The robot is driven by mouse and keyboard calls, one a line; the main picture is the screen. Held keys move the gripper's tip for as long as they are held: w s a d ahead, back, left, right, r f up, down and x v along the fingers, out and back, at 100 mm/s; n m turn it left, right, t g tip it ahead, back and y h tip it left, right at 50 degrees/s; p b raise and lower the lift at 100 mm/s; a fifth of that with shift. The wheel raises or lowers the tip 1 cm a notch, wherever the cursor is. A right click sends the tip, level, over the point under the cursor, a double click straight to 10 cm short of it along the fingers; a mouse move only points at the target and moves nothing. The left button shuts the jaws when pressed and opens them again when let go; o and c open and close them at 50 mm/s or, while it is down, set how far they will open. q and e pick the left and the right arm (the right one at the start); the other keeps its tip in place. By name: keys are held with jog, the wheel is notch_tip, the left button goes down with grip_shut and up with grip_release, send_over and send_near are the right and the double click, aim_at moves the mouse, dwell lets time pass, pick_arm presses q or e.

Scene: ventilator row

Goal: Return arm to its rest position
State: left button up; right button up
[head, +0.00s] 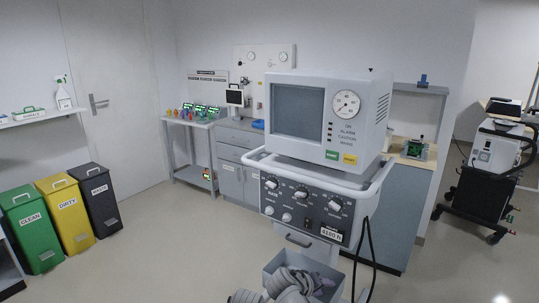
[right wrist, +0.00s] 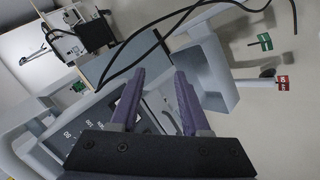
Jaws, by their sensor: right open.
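My right gripper (right wrist: 159,72) shows in the right wrist view, with two purple fingers spread apart and nothing between them. It is close to the ventilator, whose dial panel (right wrist: 68,128) shows beside and behind the fingers. In the head view the ventilator (head: 318,120) stands upright in the middle, with a screen, a round gauge and a knob panel (head: 305,208). My left gripper shows in neither view.
A black cable (right wrist: 150,50) runs past the fingertips. Green, yellow and dark bins (head: 38,228) stand at left. A second machine on a black cart (head: 480,185) stands at right. The floor between (head: 160,250) is clear.

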jog(key=s+a+f+n+g+y, duration=0.1)
jog(key=s+a+f+g+y, duration=0.3)
jog(key=s, duration=0.4)
jog(key=s+a+f+g+y, duration=0.2)
jog(key=s+a+f, duration=0.2)
jog(key=s+a, duration=0.3)
notch_tip(320, 180, up, 14)
jog(key=s+p, duration=0.2)
jog(key=p, duration=1.2)
jog(key=shift+r+g, duration=0.25)
jog(key=shift+g, duration=0.05)
jog(key=shift+c, duration=0.3)
